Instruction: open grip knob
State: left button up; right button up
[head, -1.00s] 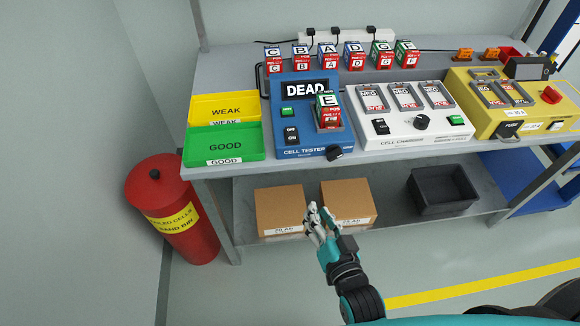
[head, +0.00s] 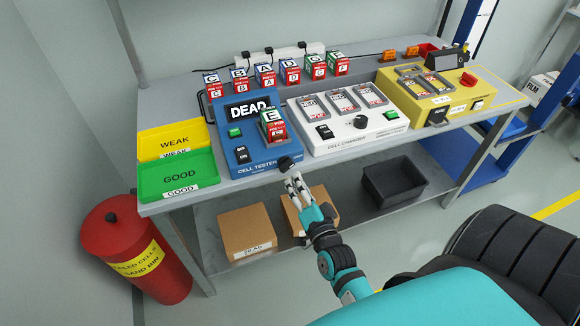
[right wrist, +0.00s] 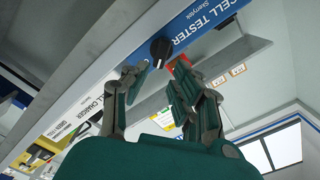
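The black knob (head: 287,163) sits on the lower right front edge of the blue cell tester (head: 262,157). It also shows in the right wrist view (right wrist: 161,50), just beyond my fingertips and roughly centred between them. My right gripper (head: 295,181) is just below and in front of the knob. In the right wrist view my right gripper (right wrist: 160,70) has its fingers spread apart with nothing between them. The tester's display reads DEAD, and cell E (head: 272,124) stands in its slot. My left gripper is not in view.
The white cell charger (head: 340,143) and yellow unit (head: 440,108) stand right of the tester. WEAK (head: 172,140) and GOOD (head: 150,181) trays lie left. Cardboard boxes (head: 245,228) and a dark bin (head: 395,184) are on the shelf below. A red bin (head: 110,236) stands at left.

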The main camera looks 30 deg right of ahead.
aim_at(290, 167)
jog(key=x, duration=0.6)
jog(key=shift+w, duration=0.2)
grip_shut()
